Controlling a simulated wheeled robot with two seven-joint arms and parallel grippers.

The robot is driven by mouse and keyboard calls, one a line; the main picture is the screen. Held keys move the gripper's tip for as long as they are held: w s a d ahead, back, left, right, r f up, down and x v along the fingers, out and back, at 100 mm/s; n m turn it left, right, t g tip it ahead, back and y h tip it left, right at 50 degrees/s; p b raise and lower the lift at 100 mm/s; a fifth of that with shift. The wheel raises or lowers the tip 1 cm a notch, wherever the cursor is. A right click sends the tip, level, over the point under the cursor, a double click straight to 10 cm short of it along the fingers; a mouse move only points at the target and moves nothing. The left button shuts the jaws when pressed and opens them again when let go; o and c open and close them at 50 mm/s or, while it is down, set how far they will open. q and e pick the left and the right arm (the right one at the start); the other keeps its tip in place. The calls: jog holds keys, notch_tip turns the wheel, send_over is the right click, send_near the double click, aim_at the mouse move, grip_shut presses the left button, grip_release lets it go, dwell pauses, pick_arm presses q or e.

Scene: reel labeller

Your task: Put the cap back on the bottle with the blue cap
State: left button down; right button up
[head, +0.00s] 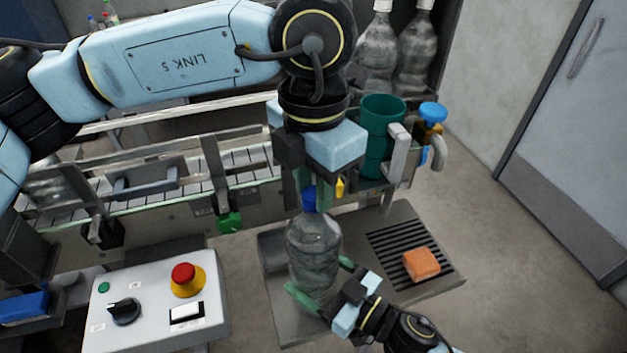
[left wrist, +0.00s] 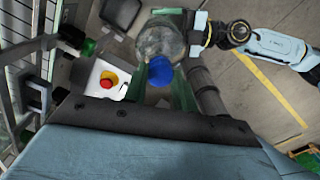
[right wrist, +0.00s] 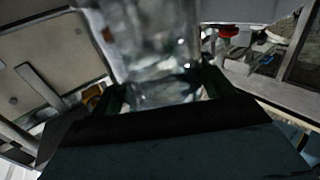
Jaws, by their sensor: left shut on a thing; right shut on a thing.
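The clear bottle (head: 314,250) stands upright over the metal drain tray. The blue cap (head: 309,199) is at the top of its neck; whether it is seated or just above cannot be told. My left gripper (head: 317,190) points down from above, shut on the blue cap, which also shows between its green fingers in the left wrist view (left wrist: 160,72). My right gripper (head: 325,281) comes from the lower right, shut around the bottle's lower body. The bottle fills the middle of the right wrist view (right wrist: 155,60).
An orange sponge (head: 421,264) lies on the slotted tray (head: 440,283) to the right. A control box (head: 150,312) with a red button (head: 186,279) stands at left front. The conveyor (head: 165,225), a green cup (head: 381,120) and a blue-handled tap (head: 432,113) are behind.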

pick_arm(q)
jog(key=m, duration=1.1)
jog(key=c, duration=1.1)
grip_release()
jog(key=shift+r, duration=0.1)
jog(key=shift+r, duration=2.15)
jog(key=shift+c, duration=0.5)
